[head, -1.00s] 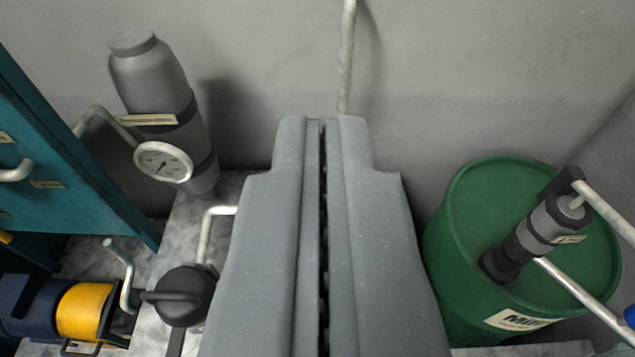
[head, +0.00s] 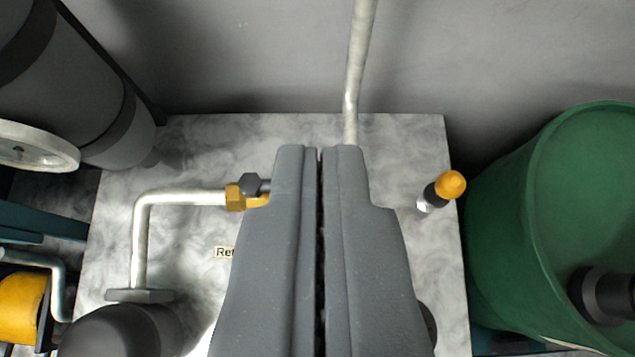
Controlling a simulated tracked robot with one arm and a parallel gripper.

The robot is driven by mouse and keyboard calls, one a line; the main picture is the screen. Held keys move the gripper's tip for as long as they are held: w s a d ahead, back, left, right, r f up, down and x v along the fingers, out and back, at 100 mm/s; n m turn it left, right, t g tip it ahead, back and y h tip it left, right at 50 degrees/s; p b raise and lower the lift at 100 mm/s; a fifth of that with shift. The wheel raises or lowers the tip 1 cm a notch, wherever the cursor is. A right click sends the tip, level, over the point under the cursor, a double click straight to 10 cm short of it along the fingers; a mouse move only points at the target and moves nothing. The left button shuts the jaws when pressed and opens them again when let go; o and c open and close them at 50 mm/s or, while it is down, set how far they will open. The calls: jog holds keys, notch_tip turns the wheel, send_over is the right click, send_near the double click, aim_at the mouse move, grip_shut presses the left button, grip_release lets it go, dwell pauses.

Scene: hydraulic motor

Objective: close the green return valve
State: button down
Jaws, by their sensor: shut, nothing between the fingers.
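My gripper (head: 320,152) is shut with nothing between its fingers and fills the middle of the head view, over a marbled grey block (head: 400,135). No green valve handle shows in the head view; my gripper hides part of the block. A brass fitting with a dark nut (head: 246,194) joins a bent silver pipe (head: 170,197) and runs behind the gripper's left side. A label starting "Ret" (head: 224,252) sits below the fitting, partly covered. An orange-tipped black and silver part (head: 445,188) stands right of my gripper, apart from it.
A grey cylinder with a gauge (head: 40,145) stands at the left. A green drum (head: 490,220) with a dark fitting (head: 605,295) stands close at the right. A vertical pipe (head: 357,60) rises along the back wall. A dark round part (head: 120,330) is at lower left.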

jog(key=w+f+g+p, duration=0.1)
jog(key=w+f, duration=0.2)
jog(key=f, duration=0.4)
jog(key=w+f+g+p, duration=0.1)
jog(key=w+f, duration=0.3)
jog(key=f, duration=0.4)
jog(key=shift+a+f+g, duration=0.15)
jog(key=shift+f+g, duration=0.1)
jog(key=shift+g, duration=0.05)
jog(key=shift+f, duration=0.1)
jog(key=x, duration=1)
jog(key=shift+s+f, duration=0.15)
jog(key=shift+s, duration=0.85)
jog(key=shift+s+f, duration=0.15)
jog(key=shift+s, duration=0.85)
